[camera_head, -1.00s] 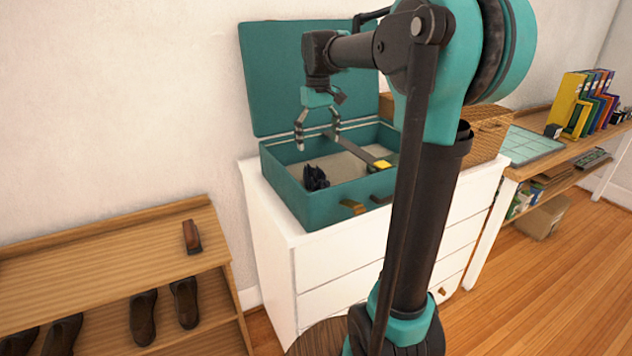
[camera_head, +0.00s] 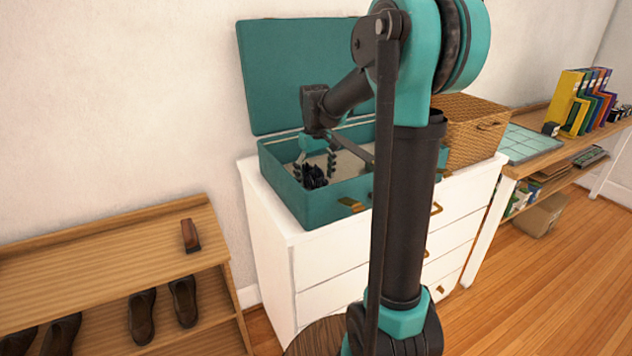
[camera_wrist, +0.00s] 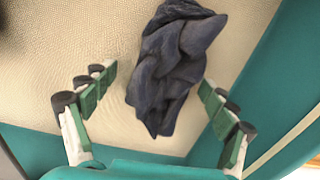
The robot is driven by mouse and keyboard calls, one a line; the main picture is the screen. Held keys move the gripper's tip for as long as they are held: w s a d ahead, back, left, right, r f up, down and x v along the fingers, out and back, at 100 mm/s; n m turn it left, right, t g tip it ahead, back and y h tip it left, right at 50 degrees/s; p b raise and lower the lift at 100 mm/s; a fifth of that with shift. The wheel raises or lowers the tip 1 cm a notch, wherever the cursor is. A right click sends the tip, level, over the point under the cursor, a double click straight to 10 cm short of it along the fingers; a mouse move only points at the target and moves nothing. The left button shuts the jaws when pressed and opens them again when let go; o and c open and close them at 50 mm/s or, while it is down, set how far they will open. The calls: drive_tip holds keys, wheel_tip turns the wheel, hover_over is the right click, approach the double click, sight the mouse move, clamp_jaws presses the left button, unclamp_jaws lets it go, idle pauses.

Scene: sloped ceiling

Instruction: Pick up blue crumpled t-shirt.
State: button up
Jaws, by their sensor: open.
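The crumpled t-shirt (camera_wrist: 172,65) is dark navy blue and lies bunched on the light floor of the open teal suitcase. In the wrist view it is between the spread fingers of my gripper (camera_wrist: 152,115), with clear gaps on both sides. In the head view the t-shirt (camera_head: 314,177) is a small dark heap near the suitcase's front left corner. My gripper (camera_head: 315,165) is open, pointing down inside the suitcase (camera_head: 335,203) just above and around the t-shirt. Whether the fingertips touch the suitcase floor cannot be told.
The suitcase stands on a white dresser (camera_head: 268,228), its lid (camera_head: 290,75) open at the back. Its teal walls are close to my gripper. A wicker basket (camera_head: 470,130) is to the right. A wooden shoe rack (camera_head: 110,250) stands at the left.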

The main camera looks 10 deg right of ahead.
drive_tip(key=shift+f, duration=0.25)
drive_tip(key=c, duration=1.3)
drive_tip(key=shift+r, duration=0.2)
drive_tip(key=shift+c, duration=0.2)
